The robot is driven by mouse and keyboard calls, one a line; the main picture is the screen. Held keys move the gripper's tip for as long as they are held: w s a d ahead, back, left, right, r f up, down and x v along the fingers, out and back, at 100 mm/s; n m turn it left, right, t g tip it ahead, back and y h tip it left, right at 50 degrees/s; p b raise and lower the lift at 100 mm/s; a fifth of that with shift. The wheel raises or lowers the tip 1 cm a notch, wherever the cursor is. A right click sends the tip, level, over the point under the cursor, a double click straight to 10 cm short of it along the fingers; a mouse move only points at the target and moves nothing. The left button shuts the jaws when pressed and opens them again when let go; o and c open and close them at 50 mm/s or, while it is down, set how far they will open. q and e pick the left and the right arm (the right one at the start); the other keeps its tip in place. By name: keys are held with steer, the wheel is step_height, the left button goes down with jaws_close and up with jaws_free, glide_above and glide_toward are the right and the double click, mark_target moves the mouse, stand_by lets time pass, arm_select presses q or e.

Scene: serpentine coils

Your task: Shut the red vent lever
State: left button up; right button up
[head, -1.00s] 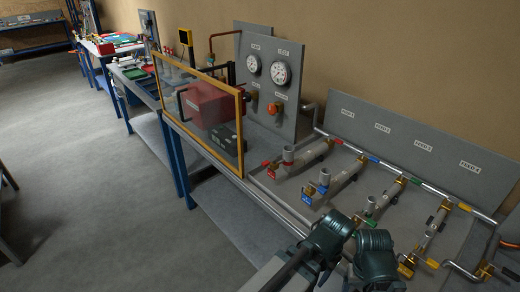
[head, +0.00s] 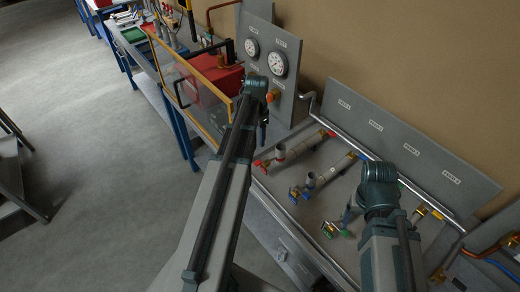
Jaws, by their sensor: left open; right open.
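A small red lever (head: 258,163) sits at the front end of the leftmost pipe branch on the bench. A second red handle (head: 332,133) is at that branch's back end. I cannot read which one is the vent lever. My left arm reaches up the middle, and my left gripper (head: 263,128) points down beyond its wrist, near the gauge panel and left of the branch. It is open and holds nothing that I can see; its fingertips are small and dark. My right gripper (head: 351,209) is open above the middle branches, partly hidden by its wrist.
The gauge panel (head: 258,30) stands upright behind my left wrist. An orange-framed clear guard (head: 206,78) stands before a red box (head: 228,82). Open floor lies left.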

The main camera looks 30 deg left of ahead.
mark_target(257, 163)
arm_select(q)
steer(key=shift+f, duration=0.1)
step_height(257, 163, down, 14)
steer(key=b, duration=1.4)
steer(key=shift+r, duration=0.2)
jaws_close()
